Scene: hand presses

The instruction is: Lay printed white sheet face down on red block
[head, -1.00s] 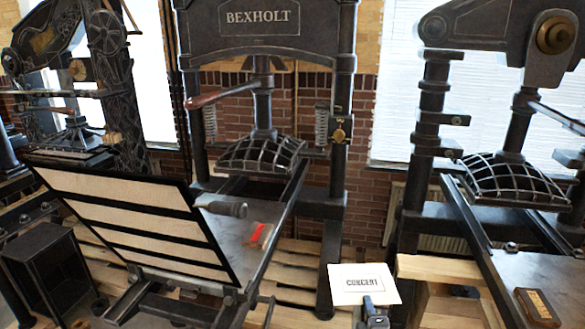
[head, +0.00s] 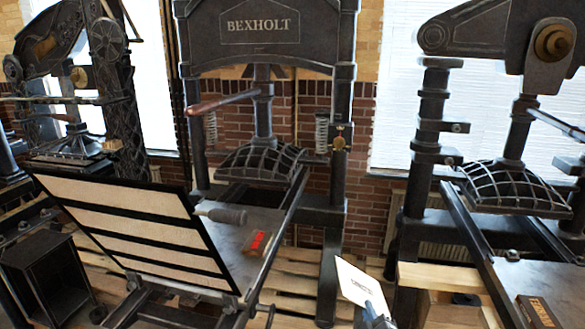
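The white sheet (head: 352,280) is at the lower middle right of the head view, with dark print on the side facing me. It is held in the air and tilted. My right gripper (head: 372,312) is at its lower edge, shut on it; the fingertips are hard to make out. The red block (head: 257,242) lies on the grey bed of the middle press, left of the sheet and apart from it. Its top is red with marks, and its side is brownish. My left gripper is not in view.
The middle press (head: 262,22) stands behind the bed. A hinged frame with pale strips (head: 120,222) leans open left of the block, with a dark handle (head: 222,214) sticking out near it. Another press (head: 510,185) stands right, with a dark lettered block (head: 535,312) on its bed.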

